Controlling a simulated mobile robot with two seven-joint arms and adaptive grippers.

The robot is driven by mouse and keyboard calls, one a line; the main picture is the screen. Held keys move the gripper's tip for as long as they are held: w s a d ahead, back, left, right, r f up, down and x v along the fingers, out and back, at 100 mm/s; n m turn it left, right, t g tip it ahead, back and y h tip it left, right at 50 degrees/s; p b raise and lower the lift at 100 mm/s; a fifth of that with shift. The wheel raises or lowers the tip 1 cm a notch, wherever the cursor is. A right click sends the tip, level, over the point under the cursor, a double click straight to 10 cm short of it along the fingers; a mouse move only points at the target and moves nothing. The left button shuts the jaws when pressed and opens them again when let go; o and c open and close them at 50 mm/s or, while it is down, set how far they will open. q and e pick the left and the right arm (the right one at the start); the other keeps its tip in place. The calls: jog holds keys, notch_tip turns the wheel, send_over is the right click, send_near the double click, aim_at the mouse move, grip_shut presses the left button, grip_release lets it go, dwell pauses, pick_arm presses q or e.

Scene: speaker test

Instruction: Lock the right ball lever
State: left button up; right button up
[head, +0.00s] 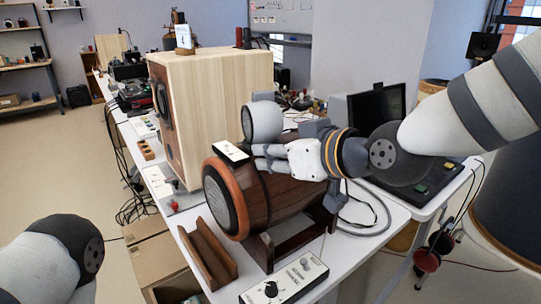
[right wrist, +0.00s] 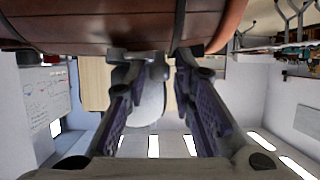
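A small red ball-topped lever (head: 173,205) stands on a pale plate in the head view, beside the large wooden speaker. I cannot tell whether it is the right ball lever or whether it is locked; no second one shows clearly. My right gripper (head: 262,159) is over the top of the dark wooden barrel (head: 280,190), beside a grey rounded device (head: 262,121). In the right wrist view its fingers (right wrist: 152,66) are apart, with the grey device (right wrist: 146,100) showing between and beyond them. I see no grasped object. My left gripper is out of view.
The barrel rests on a wooden stand. The large wooden speaker (head: 212,75) stands behind it. A wooden trough (head: 207,252) and a control box with knobs (head: 285,279) are on the white table's front. A monitor (head: 377,105) is at right. Cables hang at left.

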jog(key=shift+w+a+f, duration=0.2)
jog(key=shift+w+a, duration=0.2)
jog(key=shift+w, duration=0.1)
grip_shut()
